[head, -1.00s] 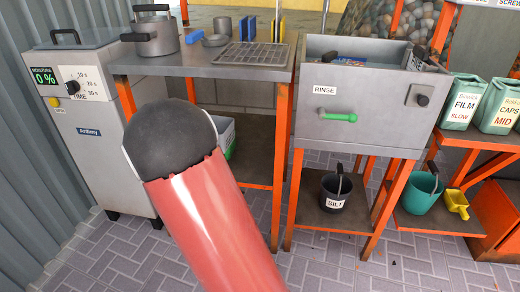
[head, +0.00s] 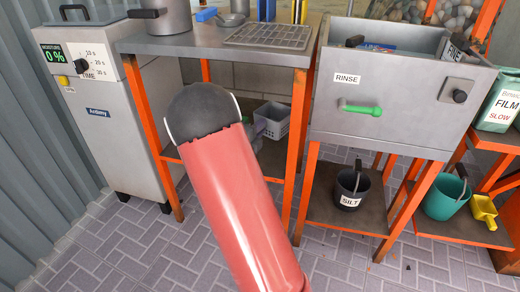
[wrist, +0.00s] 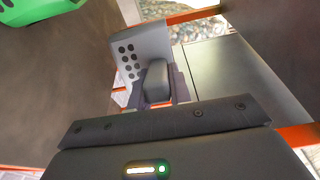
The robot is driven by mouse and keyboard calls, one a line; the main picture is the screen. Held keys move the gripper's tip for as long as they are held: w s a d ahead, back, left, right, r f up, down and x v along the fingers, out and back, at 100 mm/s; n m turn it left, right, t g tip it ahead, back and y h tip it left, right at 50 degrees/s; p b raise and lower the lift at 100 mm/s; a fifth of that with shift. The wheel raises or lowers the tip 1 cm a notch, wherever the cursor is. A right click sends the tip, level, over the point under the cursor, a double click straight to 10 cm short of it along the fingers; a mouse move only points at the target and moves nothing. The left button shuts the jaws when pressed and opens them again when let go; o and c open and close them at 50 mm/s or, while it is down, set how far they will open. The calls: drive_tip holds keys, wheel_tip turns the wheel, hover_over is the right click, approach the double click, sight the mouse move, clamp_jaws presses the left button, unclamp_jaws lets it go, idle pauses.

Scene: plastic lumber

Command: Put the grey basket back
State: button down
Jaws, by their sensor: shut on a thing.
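The grey basket (head: 272,121) shows in the head view under the metal table, at the lower shelf's height, just right of my arm. My forearm hides its left part. In the wrist view, its wall with several round holes (wrist: 134,62) stands beyond my gripper (wrist: 156,86). A dark finger lies against that wall, and my gripper is shut on the basket. In the head view my gripper is mostly hidden behind my arm. I cannot tell whether the basket touches the shelf.
The metal table (head: 215,45) has orange legs close on both sides of the basket. A grey drying cabinet (head: 100,110) stands left. The rinse sink (head: 395,100) stands right, with a black silt bucket (head: 352,188) below. A green thing (wrist: 35,12) shows in the wrist view.

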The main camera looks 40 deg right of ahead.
drive_tip(key=shift+f+b, duration=0.45)
drive_tip(key=shift+f, duration=3.15)
drive_tip(key=shift+f, duration=0.1)
drive_tip(key=c, duration=1.3)
unclamp_jaws()
